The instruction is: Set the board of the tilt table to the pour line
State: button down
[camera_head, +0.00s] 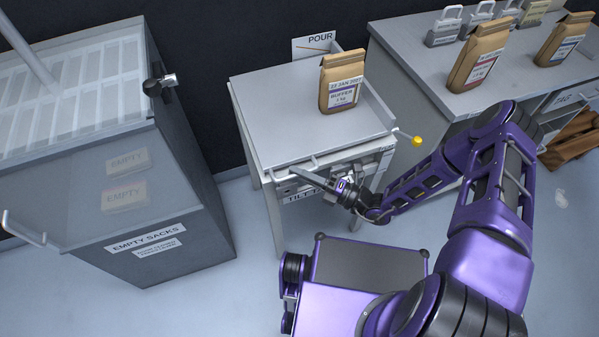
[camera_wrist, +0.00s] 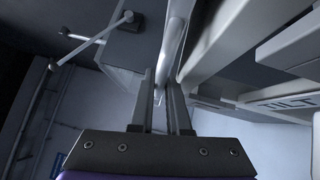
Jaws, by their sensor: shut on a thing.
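The tilt table has a grey board (camera_head: 285,108) that looks nearly flat; I cannot tell its exact angle. A brown paper bag labelled "BUFFER" (camera_head: 341,84) stands upright on the board near its back right. A white "POUR" sign (camera_head: 318,43) with a slanted line stands behind the board. A pale bar handle (camera_head: 283,168) runs along the board's front edge. My gripper (camera_head: 300,172) is at this front edge, shut on the handle. In the wrist view, the fingers (camera_wrist: 162,95) close around the pale bar (camera_wrist: 172,45). The "TILT" label (camera_wrist: 289,103) shows at right.
A grey "EMPTY SACKS" bin (camera_head: 150,225) stands close on the left, with a handle (camera_head: 22,228) sticking out. A yellow knob (camera_head: 417,141) on a rod juts from the table's right. A bench with brown bags (camera_head: 478,55) stands at right.

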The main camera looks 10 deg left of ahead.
dwell(0.8)
jog(key=r+m, duration=0.1)
jog(key=r, duration=0.2)
jog(key=d+r+m+t+y+p, duration=0.1)
jog(key=r, duration=0.3)
jog(key=w+d+r+m+t+y+p, duration=0.1)
jog(key=r, duration=0.2)
jog(key=shift+w+r+m, duration=0.1)
jog(key=shift+r+m, duration=0.15)
jog(key=shift+m, duration=0.05)
jog(key=c, duration=1.2)
grip_release()
jog(key=shift+f, duration=0.1)
jog(key=shift+o, duration=0.2)
jog(key=b+v, duration=0.1)
jog(key=v, duration=1.6)
jog(key=shift+f+b, duration=0.35)
jog(key=shift+b, duration=0.05)
